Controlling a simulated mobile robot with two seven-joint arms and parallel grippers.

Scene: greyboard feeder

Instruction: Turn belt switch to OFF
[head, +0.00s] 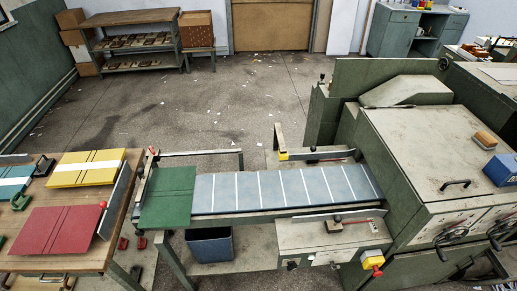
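The feeder's belt (290,190), blue-grey with white cross lines, runs from the left end toward the large green-grey machine. A pale control box (300,262) stands at its front right side, with small dark and red controls on its front face. A yellow box with a red knob (374,262) is fixed just right of it. Which of these is the belt switch, and its position, is too small to tell. A green board (167,197) lies at the belt's left end. Neither of my grippers is in view.
A wooden table (112,248) at left holds a red board (58,230), a yellow board (86,168) and a partly cut-off blue board (14,180). A blue bin (209,246) stands under the belt. The floor (220,110) behind the feeder is open, with scattered scraps.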

